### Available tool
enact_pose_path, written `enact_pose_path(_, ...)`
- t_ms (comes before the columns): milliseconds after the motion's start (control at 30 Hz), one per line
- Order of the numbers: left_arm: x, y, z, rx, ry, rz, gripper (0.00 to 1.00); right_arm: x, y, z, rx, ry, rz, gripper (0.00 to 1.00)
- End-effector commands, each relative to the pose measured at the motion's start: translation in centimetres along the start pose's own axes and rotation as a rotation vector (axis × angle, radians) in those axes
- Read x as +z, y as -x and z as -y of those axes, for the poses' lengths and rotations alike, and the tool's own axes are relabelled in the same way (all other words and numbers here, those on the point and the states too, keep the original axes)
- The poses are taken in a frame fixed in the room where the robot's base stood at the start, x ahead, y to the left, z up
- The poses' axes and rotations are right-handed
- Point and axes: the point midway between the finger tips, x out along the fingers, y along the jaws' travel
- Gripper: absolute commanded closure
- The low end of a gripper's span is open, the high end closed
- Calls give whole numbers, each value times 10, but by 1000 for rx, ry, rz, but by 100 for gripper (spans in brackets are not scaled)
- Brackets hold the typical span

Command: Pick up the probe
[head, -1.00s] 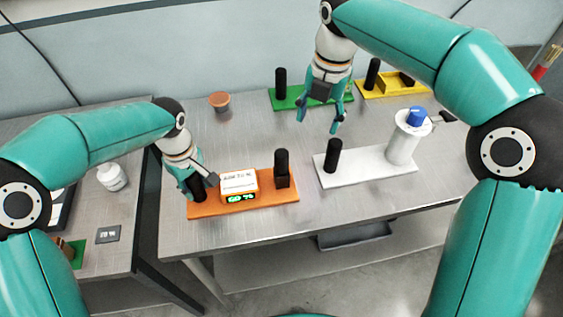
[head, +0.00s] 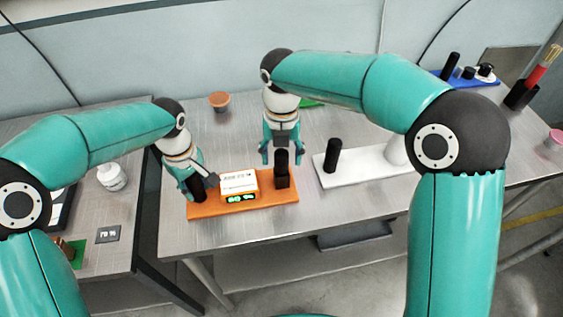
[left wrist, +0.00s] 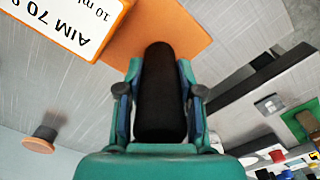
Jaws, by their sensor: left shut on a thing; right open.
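The orange module (head: 262,206) lies on the table with a white label and a lit green display. A black upright piece, seemingly the probe (head: 282,170), stands in a dark square holder at its right end. My right gripper (head: 281,156) is open, pointing down at the probe's top; whether its fingers are around or just behind it is unclear. My left gripper (head: 199,190) is shut on the black post at the module's left end. The left wrist view shows this post (left wrist: 160,90) between the fingers. The module's label reads "AIM 70".
A white module (head: 350,176) with a black post stands to the right, partly behind my right arm. A white bottle (head: 112,176) stands on the left table. A blue module (head: 470,80) is at far right.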

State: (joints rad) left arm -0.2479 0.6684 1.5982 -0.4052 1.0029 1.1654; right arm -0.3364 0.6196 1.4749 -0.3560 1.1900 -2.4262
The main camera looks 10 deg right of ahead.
Motion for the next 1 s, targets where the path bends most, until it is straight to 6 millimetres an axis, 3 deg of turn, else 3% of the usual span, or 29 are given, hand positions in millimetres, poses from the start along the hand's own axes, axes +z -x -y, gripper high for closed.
enact_pose_path(200,0,0,0,0,-1,0,100,-1,-30,0,-2,-1,-2,36)
enact_pose_path(500,0,0,0,0,0,0,100,-1,-34,0,0,-1,1,36)
enact_pose_path(867,0,0,0,0,0,0,100,-1,-34,0,0,-1,0,96)
enact_pose_path(1000,0,0,0,0,0,0,100,-1,-34,0,0,-1,1,100)
